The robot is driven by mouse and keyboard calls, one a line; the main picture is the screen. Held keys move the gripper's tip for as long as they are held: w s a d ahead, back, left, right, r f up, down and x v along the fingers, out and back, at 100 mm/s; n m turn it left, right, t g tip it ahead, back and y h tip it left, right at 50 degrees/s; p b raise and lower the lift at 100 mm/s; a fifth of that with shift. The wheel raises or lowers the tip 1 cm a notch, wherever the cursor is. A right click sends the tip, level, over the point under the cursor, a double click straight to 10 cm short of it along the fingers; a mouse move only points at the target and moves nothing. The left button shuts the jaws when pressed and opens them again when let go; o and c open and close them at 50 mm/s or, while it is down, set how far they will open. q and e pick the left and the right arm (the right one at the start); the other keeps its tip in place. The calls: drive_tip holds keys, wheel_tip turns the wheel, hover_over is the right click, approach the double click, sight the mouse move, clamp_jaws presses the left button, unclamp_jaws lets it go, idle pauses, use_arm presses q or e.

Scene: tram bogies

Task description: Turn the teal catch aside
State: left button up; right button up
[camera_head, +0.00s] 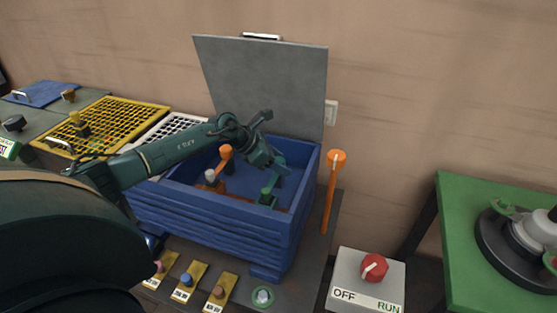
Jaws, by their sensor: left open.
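The teal catch (268,198) is in the open blue box (225,224), toward its front right. Its lower part shows as a small green-teal block, and a teal piece rises from it toward the gripper. My left arm reaches in from the left over the box. My left gripper (272,164) is open, pointing down into the box just above the catch. The similar colours make it hard to tell whether the fingertips touch the catch. My right gripper is not in view.
The box's grey lid (265,85) stands raised behind. An orange lever (226,152) stands inside, left of the gripper; an orange handle (331,192) rises outside right. A switch box with a red knob (374,267) stands front right. Yellow tags (187,281) line the front.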

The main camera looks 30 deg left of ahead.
use_arm(q)
clamp_jaws()
idle(0.6)
